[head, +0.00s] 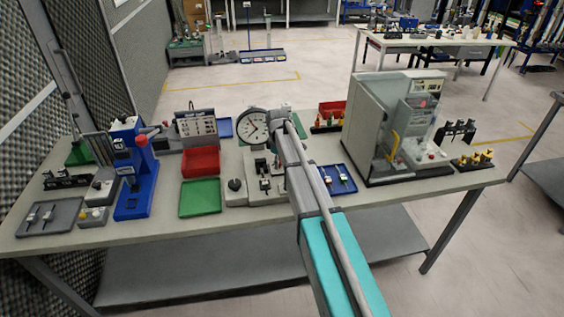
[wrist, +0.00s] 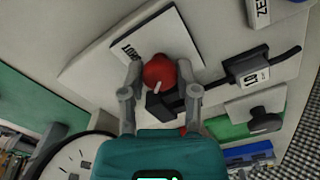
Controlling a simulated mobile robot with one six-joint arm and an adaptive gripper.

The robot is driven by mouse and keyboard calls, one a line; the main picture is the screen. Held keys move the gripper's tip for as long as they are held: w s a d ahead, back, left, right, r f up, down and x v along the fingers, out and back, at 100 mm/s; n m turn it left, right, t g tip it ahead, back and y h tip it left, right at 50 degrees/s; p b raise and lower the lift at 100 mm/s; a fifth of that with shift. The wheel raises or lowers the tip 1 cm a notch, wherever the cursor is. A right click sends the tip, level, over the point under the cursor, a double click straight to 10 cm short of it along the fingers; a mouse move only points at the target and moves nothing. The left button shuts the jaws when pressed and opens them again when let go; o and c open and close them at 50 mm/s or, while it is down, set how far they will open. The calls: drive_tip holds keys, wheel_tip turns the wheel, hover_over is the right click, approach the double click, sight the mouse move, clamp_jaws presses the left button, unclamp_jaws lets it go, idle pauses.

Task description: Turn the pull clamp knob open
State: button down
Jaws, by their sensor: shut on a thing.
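The red round knob (wrist: 159,71) with a short pale mark shows in the wrist view, beside a white plate (wrist: 172,30) with black lettering. My gripper (wrist: 160,84) has one finger on each side of the knob and is shut on it. A dark bracket or lever (wrist: 160,107) lies just below the knob, between the fingers. In the head view, my arm reaches over the light grey fixture (head: 240,198) on the table. The knob and my fingertips cannot be made out there, behind my arm.
Green (head: 200,198) and red (head: 201,162) trays lie left, a blue tray (head: 333,180) right. A grey machine (head: 385,120) stands farther right on the table (head: 275,222).

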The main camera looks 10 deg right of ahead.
drive_tip(key=shift+s+d+n, duration=0.1)
drive_tip(key=shift+s+n, duration=0.05)
drive_tip(key=shift+n, duration=0.25)
drive_tip(key=shift+c, duration=1.8)
unclamp_jaws()
drive_tip(key=shift+r, duration=0.1)
